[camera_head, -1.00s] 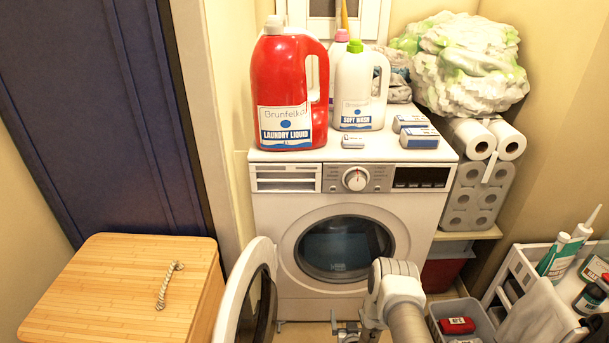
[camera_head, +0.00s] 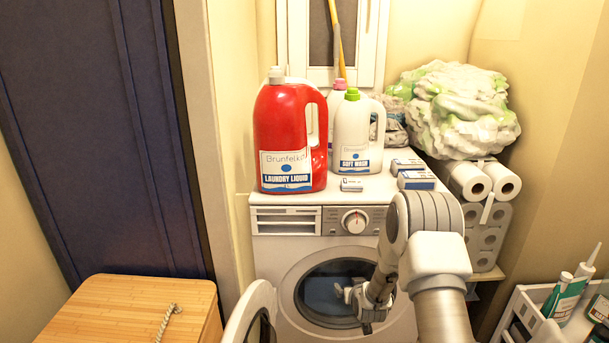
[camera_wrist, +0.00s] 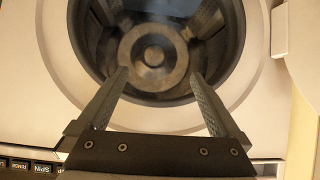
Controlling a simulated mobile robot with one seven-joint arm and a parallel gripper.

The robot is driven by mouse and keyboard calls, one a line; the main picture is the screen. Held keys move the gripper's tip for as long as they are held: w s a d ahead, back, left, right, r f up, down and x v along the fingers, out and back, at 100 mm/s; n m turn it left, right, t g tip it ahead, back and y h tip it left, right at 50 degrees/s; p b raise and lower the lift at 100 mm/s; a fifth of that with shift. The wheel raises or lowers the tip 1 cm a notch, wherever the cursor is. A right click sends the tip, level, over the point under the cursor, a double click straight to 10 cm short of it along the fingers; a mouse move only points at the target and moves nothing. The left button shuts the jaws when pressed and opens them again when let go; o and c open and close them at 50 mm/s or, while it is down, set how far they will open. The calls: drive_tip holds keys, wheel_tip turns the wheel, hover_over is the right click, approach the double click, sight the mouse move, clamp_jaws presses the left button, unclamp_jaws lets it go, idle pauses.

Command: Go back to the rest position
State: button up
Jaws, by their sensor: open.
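The white washing machine (camera_head: 285,255) stands against the back wall. Its round door (camera_head: 246,318) is swung open to the left. My gripper (camera_head: 352,300) is in front of the drum opening (camera_head: 318,287), which my arm partly hides. In the wrist view my gripper (camera_wrist: 158,75) has its two fingers spread apart with nothing between them. They point at the dark drum (camera_wrist: 152,55), whose round hub shows between the fingertips. I see no laundry in the visible part of the drum. The wrist view shows the control panel (camera_wrist: 30,166) upside down.
On the washer top stand a red laundry bottle (camera_head: 290,130), a white bottle (camera_head: 352,135) and small boxes (camera_head: 415,180). Toilet rolls (camera_head: 470,180) and a wrapped bundle (camera_head: 455,105) are at right. A wooden box (camera_head: 125,310) and a white caddy (camera_head: 535,300) flank the front.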

drive_tip(key=s+r+g, duration=0.1)
drive_tip(key=s+r, duration=0.5)
drive_tip(key=r, duration=0.7)
drive_tip(key=s+r+g, duration=0.2)
drive_tip(key=s+r, duration=0.4)
drive_tip(key=r, duration=0.6)
drive_tip(key=s+r+g, duration=0.1)
drive_tip(key=s+r, duration=0.2)
drive_tip(key=s, duration=0.7)
drive_tip(key=s+r+g+p, duration=0.1)
drive_tip(key=s+r, duration=0.3)
drive_tip(key=s, duration=0.6)
drive_tip(key=s+r+g, duration=0.1)
drive_tip(key=s+r, duration=0.2)
drive_tip(key=s, duration=0.7)
wheel_tip(320, 180, up, 22)
drive_tip(key=p, duration=2.2)
drive_tip(key=shift+w+m, duration=0.35)
drive_tip(key=shift+m, duration=0.05)
